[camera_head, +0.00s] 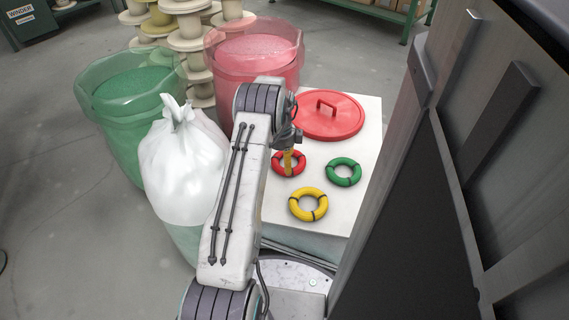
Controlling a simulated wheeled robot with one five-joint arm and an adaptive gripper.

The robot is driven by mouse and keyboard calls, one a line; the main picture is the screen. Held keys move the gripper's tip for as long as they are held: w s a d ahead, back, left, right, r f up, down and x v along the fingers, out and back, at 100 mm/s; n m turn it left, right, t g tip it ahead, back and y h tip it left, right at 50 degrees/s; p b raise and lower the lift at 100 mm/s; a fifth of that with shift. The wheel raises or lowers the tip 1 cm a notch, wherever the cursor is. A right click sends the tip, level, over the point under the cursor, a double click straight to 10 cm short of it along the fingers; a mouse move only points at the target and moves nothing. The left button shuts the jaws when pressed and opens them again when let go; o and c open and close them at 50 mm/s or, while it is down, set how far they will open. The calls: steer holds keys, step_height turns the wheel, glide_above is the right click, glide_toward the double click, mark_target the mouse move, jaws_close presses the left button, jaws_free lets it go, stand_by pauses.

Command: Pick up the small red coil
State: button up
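The small red coil (276,167) is a ring with dark bands lying on the white tabletop (349,219). My gripper (288,172) is directly over the red coil, with yellowish fingers reaching down to its middle or right part. The fingers hide part of the ring. I cannot tell whether they touch it or whether they are open or shut. A green coil (343,172) lies to the right of the red one. A yellow coil (308,205) lies nearer, below both.
A red lid (330,116) with a handle lies behind the coils. A tall grey cabinet (470,170) stands close on the right. A white bag (180,165), a green bin (130,110) and a red bin (255,62) stand to the left and back, before stacked spools (188,30).

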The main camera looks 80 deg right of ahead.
mark_target(280, 169)
steer(key=shift+w+f+b, duration=0.2)
steer(key=shift+f+b, duration=0.65)
steer(key=shift+f, duration=0.55)
steer(key=shift+w+f+b, duration=0.15)
steer(key=shift+f+b, duration=0.65)
steer(key=shift+f, duration=0.6)
steer(key=c, duration=1.4)
